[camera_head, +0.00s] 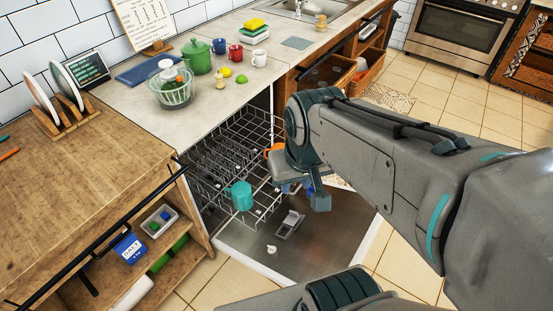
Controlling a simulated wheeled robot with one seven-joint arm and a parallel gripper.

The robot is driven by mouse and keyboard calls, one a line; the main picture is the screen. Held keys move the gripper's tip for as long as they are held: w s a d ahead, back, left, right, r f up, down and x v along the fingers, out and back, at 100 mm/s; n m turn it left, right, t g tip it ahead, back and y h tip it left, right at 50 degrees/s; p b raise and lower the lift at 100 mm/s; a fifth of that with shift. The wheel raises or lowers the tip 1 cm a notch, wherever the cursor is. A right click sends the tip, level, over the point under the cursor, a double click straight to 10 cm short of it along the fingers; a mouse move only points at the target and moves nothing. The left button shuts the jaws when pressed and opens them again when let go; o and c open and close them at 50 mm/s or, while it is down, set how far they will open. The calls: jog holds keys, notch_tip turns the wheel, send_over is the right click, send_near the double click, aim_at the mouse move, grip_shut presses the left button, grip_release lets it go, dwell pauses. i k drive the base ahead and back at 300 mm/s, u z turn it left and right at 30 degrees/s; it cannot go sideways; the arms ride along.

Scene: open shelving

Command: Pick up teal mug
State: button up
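The teal mug (241,195) sits in the pulled-out lower rack of the open dishwasher, near the rack's front left part. Wire tines (215,165) stand behind and beside it. My arm reaches in from the right, and my gripper (318,196) hangs over the right side of the rack, to the right of the mug and apart from it. The gripper is partly hidden by my wrist, and I cannot tell its opening. An orange item (274,149) and a blue item behind my gripper are partly hidden.
The dishwasher door (310,250) lies open below the rack, with a grey tray-like part (290,225) and a small white item (271,249) on it. A wooden shelf unit (190,215) stands close on the left. The counter (215,100) above holds a green pot, mugs and a colander.

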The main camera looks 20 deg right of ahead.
aim_at(242, 198)
jog(key=z, duration=1.2)
jog(key=k, duration=0.5)
jog(key=u, duration=0.95)
